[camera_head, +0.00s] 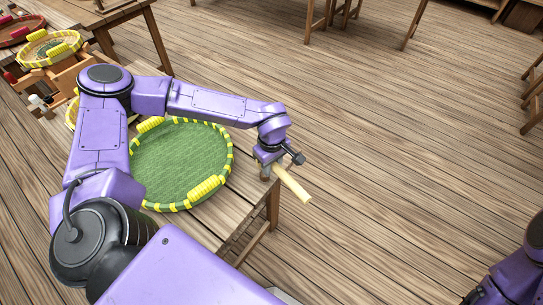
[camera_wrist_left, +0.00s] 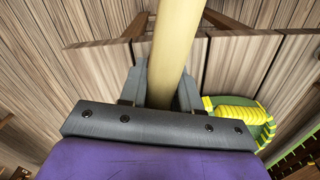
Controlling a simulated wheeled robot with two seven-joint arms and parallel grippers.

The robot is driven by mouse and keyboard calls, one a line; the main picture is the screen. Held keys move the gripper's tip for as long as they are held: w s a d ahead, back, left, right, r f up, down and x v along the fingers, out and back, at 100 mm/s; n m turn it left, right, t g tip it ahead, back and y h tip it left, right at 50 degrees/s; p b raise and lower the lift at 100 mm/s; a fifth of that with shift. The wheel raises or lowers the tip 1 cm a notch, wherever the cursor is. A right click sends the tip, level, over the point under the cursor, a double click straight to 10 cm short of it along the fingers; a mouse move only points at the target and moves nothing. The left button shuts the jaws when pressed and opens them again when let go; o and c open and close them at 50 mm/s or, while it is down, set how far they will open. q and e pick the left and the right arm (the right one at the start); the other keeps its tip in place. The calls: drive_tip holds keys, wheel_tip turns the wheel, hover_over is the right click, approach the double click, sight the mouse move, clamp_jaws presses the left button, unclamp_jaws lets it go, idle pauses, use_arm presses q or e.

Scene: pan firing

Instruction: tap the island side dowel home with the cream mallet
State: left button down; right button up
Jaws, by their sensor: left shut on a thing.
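My left gripper (camera_head: 278,166) is shut on a cream rod (camera_head: 294,185) near the front right corner of the wooden table. The rod slants down to the right past the table edge, above the floor. In the left wrist view the rod (camera_wrist_left: 175,45) runs between the two grey fingers (camera_wrist_left: 160,88) and out of the top of the picture. It may be the cream mallet's handle; I cannot make out a mallet head. I cannot pick out the island side dowel. My right gripper is not in view; only part of my right arm shows at the bottom right.
A round green tray (camera_head: 165,165) with a yellow and green rim lies on the table (camera_head: 237,202), left of the gripper. More trays (camera_head: 48,50) and wooden racks stand at the upper left. The plank floor (camera_head: 400,150) to the right is clear.

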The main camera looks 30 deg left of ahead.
use_arm(q)
wheel_tip(320, 180, down, 7)
drive_tip(key=b, duration=0.4)
wheel_tip(320, 180, up, 7)
drive_tip(key=p, duration=0.7)
drive_tip(key=shift+w, duration=0.15)
drive_tip(key=shift+r, duration=1)
drive_tip(key=shift+f, duration=0.1)
